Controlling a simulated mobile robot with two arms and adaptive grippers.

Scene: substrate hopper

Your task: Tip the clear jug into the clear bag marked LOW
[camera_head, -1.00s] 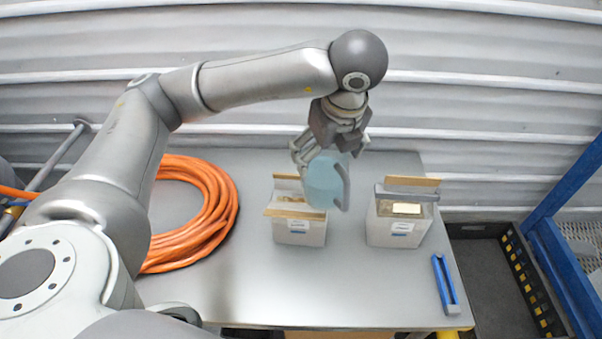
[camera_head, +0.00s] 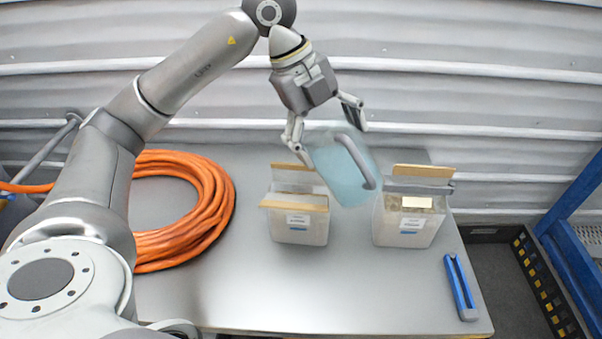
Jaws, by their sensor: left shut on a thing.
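My left gripper (camera_head: 331,140) is shut on the clear, blue-tinted jug (camera_head: 338,178), with a finger at either side of its upper part. The jug is tilted, its grey handle facing me, and it hangs above the table between two bags. The left bag (camera_head: 298,232) stands upright with its top open between wooden strips and a small label in front. The right bag (camera_head: 407,231) is similar, with a grey bar and a wooden strip at its top; the jug overlaps its left edge in the picture. The label writing is too small to tell which is LOW. My right gripper is out of view.
A coil of orange hose (camera_head: 221,208) lies on the left of the grey table (camera_head: 270,288). A blue clip-like tool (camera_head: 461,287) lies near the right edge. The table front between them is clear. A blue frame (camera_head: 571,197) stands at far right.

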